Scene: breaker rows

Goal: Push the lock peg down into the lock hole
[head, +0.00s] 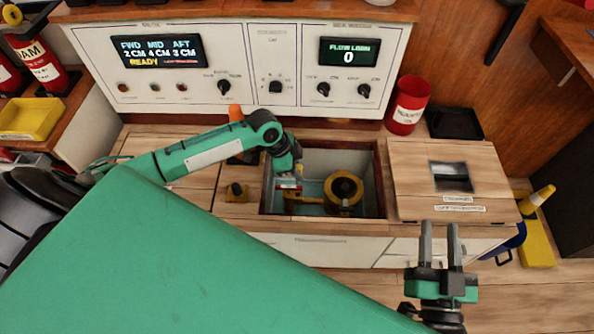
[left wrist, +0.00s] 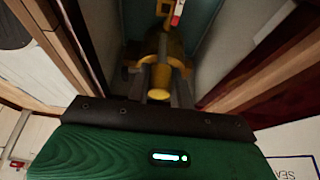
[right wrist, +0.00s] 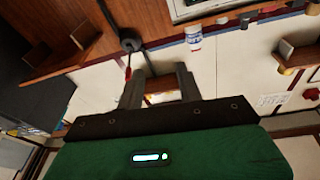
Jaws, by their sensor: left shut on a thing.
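My left gripper (head: 289,190) reaches down into an open recessed well (head: 340,160) in the bench. In the left wrist view its fingers (left wrist: 162,90) are closed around an upright-looking yellow cylindrical piece (left wrist: 160,76). I cannot tell for sure whether this is the lock peg. A yellow fitting with a dark round centre (head: 343,192) sits in the well, to the right of the gripper. A red-and-white tag (left wrist: 177,14) shows beyond the held piece. The lock hole cannot be made out. My right gripper (head: 439,224) is open and empty in front of the bench.
A wooden cover with a dark opening (head: 451,177) lies right of the well. A red canister (head: 408,104) stands behind. The control panel (head: 270,65) spans the back, its left display reading READY.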

